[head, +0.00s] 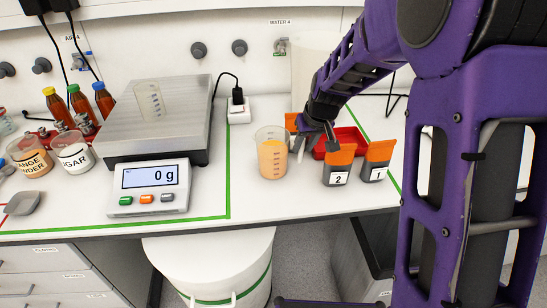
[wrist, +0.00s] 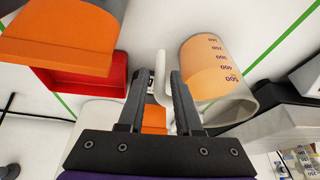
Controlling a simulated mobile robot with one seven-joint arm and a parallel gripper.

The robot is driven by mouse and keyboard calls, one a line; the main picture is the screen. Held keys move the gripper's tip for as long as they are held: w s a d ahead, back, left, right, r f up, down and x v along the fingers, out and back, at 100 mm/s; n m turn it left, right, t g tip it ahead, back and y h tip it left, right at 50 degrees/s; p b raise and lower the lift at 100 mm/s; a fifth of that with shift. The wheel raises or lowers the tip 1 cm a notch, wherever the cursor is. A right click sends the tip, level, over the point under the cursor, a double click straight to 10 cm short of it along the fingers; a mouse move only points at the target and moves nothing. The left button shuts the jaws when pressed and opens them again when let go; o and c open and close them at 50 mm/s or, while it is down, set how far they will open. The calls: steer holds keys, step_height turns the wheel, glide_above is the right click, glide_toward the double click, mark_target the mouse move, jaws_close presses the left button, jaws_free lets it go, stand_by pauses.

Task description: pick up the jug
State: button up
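The jug (head: 272,155) is a clear measuring cup with orange juice in it, upright on the white bench to the right of the scale. In the wrist view the jug (wrist: 222,72) lies right of the fingers, with blue volume marks and a white handle (wrist: 161,62). My gripper (wrist: 162,80) is open, with one finger on each side of the handle. Small gaps seem to show beside the handle, so it does not look clamped. In the head view my gripper (head: 311,140) is just right of the jug, its fingertips partly hidden.
Orange-topped containers numbered 2 (head: 338,165) and 1 (head: 376,160) stand close right of my gripper, with a red tray (head: 352,136) behind. The scale (head: 155,187) reads 0 g and carries an empty beaker (head: 149,101). The bench front edge is near.

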steer(key=x, duration=0.4)
steer(key=shift+r, duration=0.1)
jaws_close()
stand_by(1.3)
